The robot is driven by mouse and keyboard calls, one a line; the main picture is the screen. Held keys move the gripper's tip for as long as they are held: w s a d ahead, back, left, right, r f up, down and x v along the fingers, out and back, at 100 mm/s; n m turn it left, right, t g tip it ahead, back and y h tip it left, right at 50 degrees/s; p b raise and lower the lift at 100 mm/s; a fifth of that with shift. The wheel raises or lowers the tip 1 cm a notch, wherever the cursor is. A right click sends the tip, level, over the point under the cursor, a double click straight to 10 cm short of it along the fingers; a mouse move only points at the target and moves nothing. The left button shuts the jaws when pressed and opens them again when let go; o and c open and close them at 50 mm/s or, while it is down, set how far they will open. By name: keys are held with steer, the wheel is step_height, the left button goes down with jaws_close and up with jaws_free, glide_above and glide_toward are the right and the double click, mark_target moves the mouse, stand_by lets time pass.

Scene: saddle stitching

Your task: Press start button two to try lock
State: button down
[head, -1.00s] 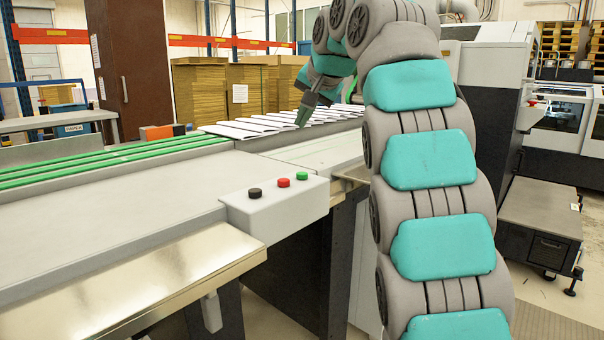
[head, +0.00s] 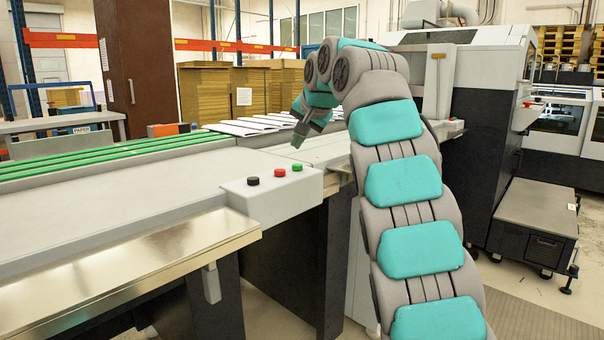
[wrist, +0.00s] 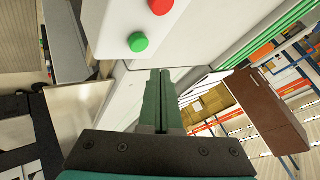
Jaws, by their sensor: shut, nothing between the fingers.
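A white control box (head: 275,203) on the machine's near side carries a black button (head: 253,181), a red button (head: 280,172) and a green button (head: 297,167) in a row. My gripper (head: 297,143) is shut and empty, above and behind the green button, apart from it. In the wrist view, the fingers (wrist: 160,78) lie together and point toward the box. The green button (wrist: 138,42) is just left of and beyond their tips. The red button (wrist: 161,6) is at the top edge. The black button is out of the wrist view.
Paper stacks (head: 250,126) lie on the machine bed behind my gripper. Green rails (head: 90,156) run along the left. A metal shelf (head: 130,270) juts out in front. Open air lies above the control box.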

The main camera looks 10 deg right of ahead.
mark_target(298, 166)
steer(key=shift+f+b, duration=0.35)
steer(key=shift+f, duration=0.9)
steer(key=shift+f, duration=0.1)
stand_by(1.0)
steer(key=shift+f+b, duration=0.3)
steer(key=shift+f+b, duration=0.35)
steer(key=shift+f, duration=0.2)
stand_by(0.6)
stand_by(0.4)
steer(key=shift+r+p, duration=1)
steer(key=shift+p, duration=0.05)
